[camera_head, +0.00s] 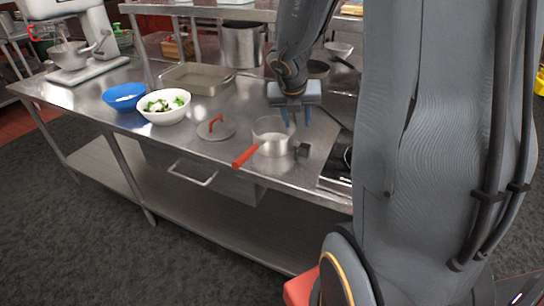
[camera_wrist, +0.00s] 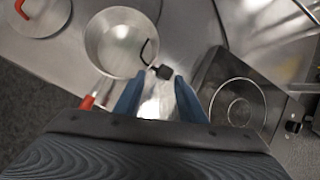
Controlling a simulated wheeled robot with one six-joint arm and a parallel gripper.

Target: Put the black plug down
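The black plug (camera_head: 303,150) is a small dark block, seemingly on the steel counter, just right of the steel pot (camera_head: 268,146) with the red handle. In the wrist view the plug (camera_wrist: 164,72) shows just past my fingertips, with a thin dark loop beside it overlapping the pot's rim. My gripper (camera_head: 297,123) points down above the plug and behind the pot. Its two blue fingers (camera_wrist: 160,79) are apart, with a clear gap between them. The plug appears apart from the fingers in the head view.
A lid with a red handle (camera_head: 215,129) lies left of the pot. A white bowl of food (camera_head: 164,118), a blue bowl (camera_head: 122,104) and a metal tray (camera_head: 196,90) stand farther left.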

